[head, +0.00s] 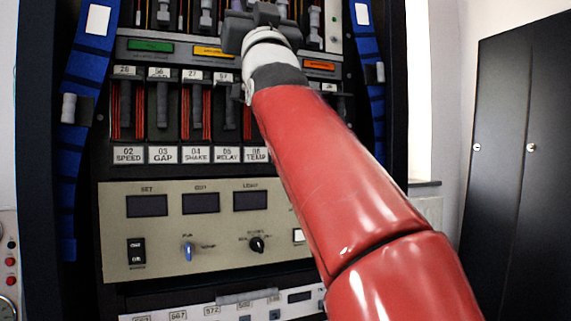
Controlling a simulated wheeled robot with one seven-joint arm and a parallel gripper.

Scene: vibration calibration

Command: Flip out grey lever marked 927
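I cannot read the marking 927 anywhere in the head view, so I cannot tell which lever it belongs to. Light grey levers stand in the top row, among them one at left (164,12), one beside it (206,14) and one at right (314,20). A lower row has dark grey levers (162,104) in slots with red strips, under small number tags. My gripper (262,12) is at the top row, between the second lever and the right one. My wrist and red arm hide part of both rows. The fingertips are not clear enough to show open or shut.
Below the levers is a beige panel (120,230) with dark displays, a blue knob (188,250) and a black knob (257,244). A numbered strip (160,316) lies under it. Blue side rails (88,75) flank the rack. A black cabinet (515,150) stands at right.

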